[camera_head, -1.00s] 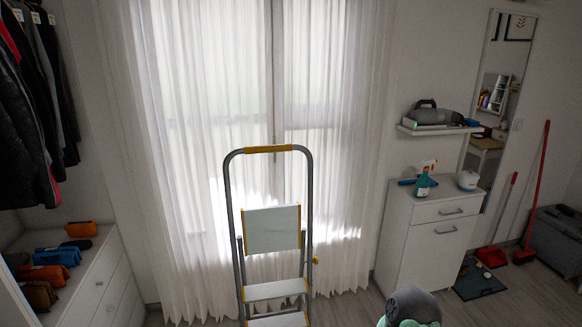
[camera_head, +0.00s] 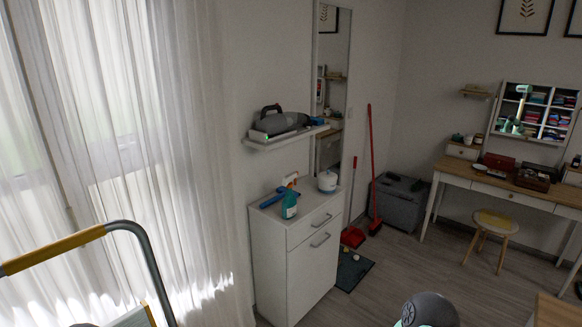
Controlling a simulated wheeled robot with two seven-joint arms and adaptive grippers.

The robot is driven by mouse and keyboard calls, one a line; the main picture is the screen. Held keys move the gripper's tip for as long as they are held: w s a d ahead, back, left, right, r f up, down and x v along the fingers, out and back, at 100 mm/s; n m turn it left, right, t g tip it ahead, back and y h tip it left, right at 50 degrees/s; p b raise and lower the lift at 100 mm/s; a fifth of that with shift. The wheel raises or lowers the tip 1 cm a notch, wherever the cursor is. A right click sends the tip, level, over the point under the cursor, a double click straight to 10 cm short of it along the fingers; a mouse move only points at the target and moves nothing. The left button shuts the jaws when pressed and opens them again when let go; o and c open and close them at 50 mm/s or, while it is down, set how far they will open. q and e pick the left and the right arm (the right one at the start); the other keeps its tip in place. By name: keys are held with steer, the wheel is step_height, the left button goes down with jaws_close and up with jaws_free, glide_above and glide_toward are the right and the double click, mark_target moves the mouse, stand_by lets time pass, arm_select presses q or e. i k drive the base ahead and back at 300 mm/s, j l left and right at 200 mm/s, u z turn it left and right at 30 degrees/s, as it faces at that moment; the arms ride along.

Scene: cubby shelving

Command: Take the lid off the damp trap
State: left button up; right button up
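A small white round pot with a rounded top (camera_head: 327,181), which looks like the damp trap, stands upright on the white cabinet (camera_head: 271,225) near its right back corner. Its top appears closed, but it is too small to make out the lid's seam. Neither of my grippers is in view. A grey rounded part with pale green edges at the bottom, right of centre, looks like part of my own arm.
A spray bottle (camera_head: 289,204) and a blue item (camera_head: 272,199) stand left of the pot. A shelf with a handheld vacuum (camera_head: 281,120) hangs above. A stepladder (camera_head: 140,240) is at lower left. Floor (camera_head: 400,255) right of the cabinet is mostly clear.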

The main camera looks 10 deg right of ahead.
mark_target(327, 176)
steer(key=i+l+z, duration=0.2)
steer(key=i+z, duration=0.15)
steer(key=i, duration=0.15)
steer(key=i+z, duration=0.35)
steer(key=i, duration=0.2)
steer(key=i+z, duration=0.35)
steer(key=i, duration=0.15)
